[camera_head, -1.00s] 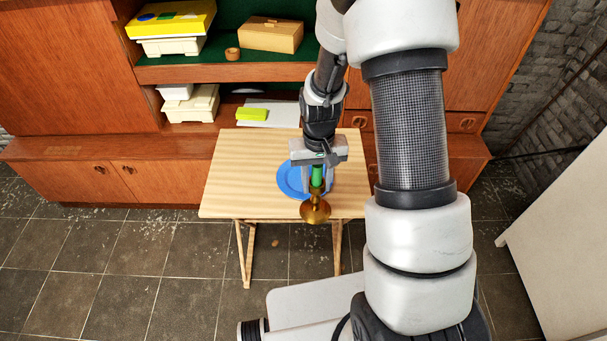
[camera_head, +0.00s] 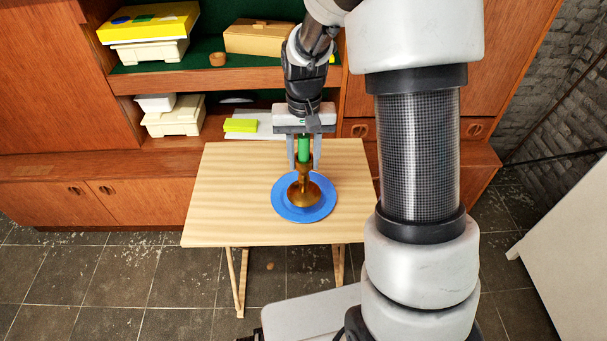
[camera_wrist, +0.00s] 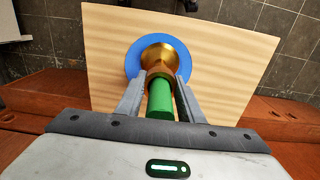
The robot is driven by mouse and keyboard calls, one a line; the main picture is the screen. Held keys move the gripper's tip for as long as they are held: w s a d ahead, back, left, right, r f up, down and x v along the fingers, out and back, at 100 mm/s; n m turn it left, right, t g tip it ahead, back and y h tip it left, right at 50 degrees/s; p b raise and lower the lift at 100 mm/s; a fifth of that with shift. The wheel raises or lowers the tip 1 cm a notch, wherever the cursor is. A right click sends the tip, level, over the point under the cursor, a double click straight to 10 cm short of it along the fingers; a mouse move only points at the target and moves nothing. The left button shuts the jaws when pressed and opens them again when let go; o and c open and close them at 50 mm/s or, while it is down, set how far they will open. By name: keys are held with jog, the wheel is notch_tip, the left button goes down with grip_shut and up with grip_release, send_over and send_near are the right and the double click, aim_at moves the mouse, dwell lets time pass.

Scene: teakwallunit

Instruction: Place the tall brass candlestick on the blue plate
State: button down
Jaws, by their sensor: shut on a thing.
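The brass candlestick (camera_head: 303,191) is upright with a green candle (camera_head: 303,149) in its top. My gripper (camera_head: 304,164) is shut on the candlestick near its upper part, just below the candle. The blue plate (camera_head: 324,207) lies on the small wooden table. The candlestick's round base appears over the middle of the plate; whether it touches the plate or hovers a little above cannot be told. In the wrist view the brass base (camera_wrist: 164,54) covers the plate's centre, and the blue rim (camera_wrist: 134,60) shows around it.
The light wooden table (camera_head: 225,195) has clear room left of the plate.

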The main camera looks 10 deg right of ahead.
aim_at(304, 177)
jog(key=shift+f+b, duration=0.3)
jog(key=shift+f, duration=1.85)
jog(key=c, duration=1.2)
grip_release()
jog(key=shift+f, duration=0.1)
